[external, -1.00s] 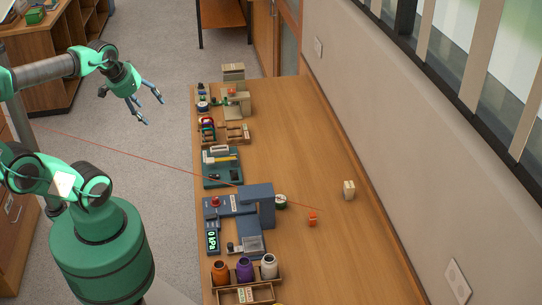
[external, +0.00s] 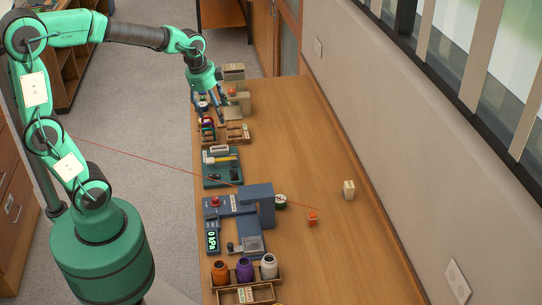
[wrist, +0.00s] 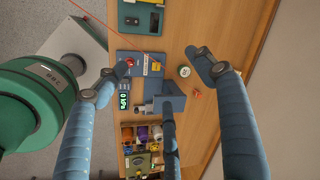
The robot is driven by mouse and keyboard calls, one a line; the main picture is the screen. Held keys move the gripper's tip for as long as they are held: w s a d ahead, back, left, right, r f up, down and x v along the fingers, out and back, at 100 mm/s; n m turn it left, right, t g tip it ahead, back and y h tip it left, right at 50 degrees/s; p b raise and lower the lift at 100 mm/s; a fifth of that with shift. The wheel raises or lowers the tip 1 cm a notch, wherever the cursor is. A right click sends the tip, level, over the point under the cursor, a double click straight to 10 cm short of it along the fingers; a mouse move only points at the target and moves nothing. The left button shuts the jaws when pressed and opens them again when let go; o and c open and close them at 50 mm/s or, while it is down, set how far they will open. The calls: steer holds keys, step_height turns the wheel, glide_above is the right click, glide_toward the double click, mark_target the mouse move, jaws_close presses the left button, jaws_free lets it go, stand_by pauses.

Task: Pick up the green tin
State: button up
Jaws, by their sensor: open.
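A small round tin with a pale top and dark green side (external: 281,202) stands on the wooden bench, just right of the blue-grey press. It also shows in the wrist view (wrist: 184,71), left of the right fingertip. My gripper (external: 214,110) is above the far left end of the bench, well away from this tin. In the wrist view my gripper (wrist: 158,72) has its three fingers spread, with nothing held between them.
The blue-grey press (external: 258,200) stands close beside the tin. An orange block (external: 312,218) and a cream block (external: 349,190) are to its right. A rack of jars (external: 275,284) is in front. The bench's right side is mostly clear.

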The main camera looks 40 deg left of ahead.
steer(key=w+d+f+m+g, duration=0.1)
steer(key=w+d+f+m, duration=0.5)
steer(key=d+f+m, duration=0.4)
steer(key=m+g, duration=0.2)
steer(key=m, duration=0.6)
glide_above(280, 198)
step_height(280, 198, down, 12)
steer(key=shift+s+f+y, duration=0.1)
steer(key=shift+s+y, duration=0.2)
steer(key=shift+y, duration=0.1)
steer(key=shift+n, duration=0.3)
step_height(280, 198, down, 8)
steer(key=shift+f+b, duration=0.1)
steer(key=shift+b, duration=0.8)
steer(key=shift+f, duration=0.2)
steer(key=shift+w+f+b, duration=0.2)
steer(key=shift+f+b, duration=0.5)
steer(key=shift+f, duration=1.9)
